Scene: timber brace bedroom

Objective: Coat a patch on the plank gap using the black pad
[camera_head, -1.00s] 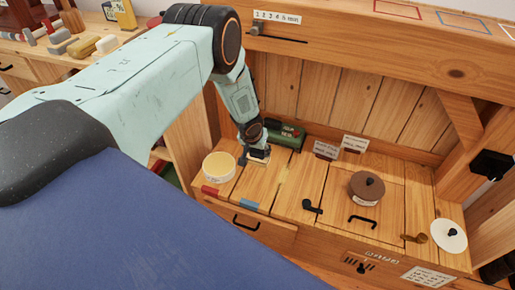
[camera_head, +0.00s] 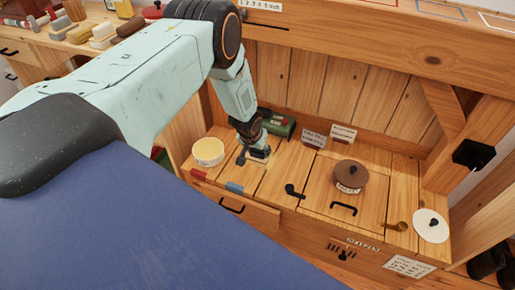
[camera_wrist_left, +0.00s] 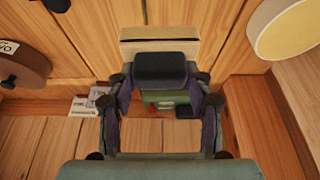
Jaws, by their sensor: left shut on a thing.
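My left gripper (camera_head: 257,154) reaches down to the plank top, between the cream bowl and the brown pot. In the left wrist view its fingers (camera_wrist_left: 165,103) are shut on the black pad (camera_wrist_left: 160,69). A pale slab (camera_wrist_left: 160,47) shows just beyond the pad; I cannot tell if it is part of it. Plank gaps run across the top beside red (camera_head: 199,174) and blue (camera_head: 235,187) edge marks. The gripper hides the planks under it, so pad contact and any coating there cannot be told. My right gripper is not in view.
A cream bowl (camera_head: 208,152) stands left of the gripper and a green box (camera_head: 280,125) behind it. Small signs (camera_head: 313,138) stand at the back.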

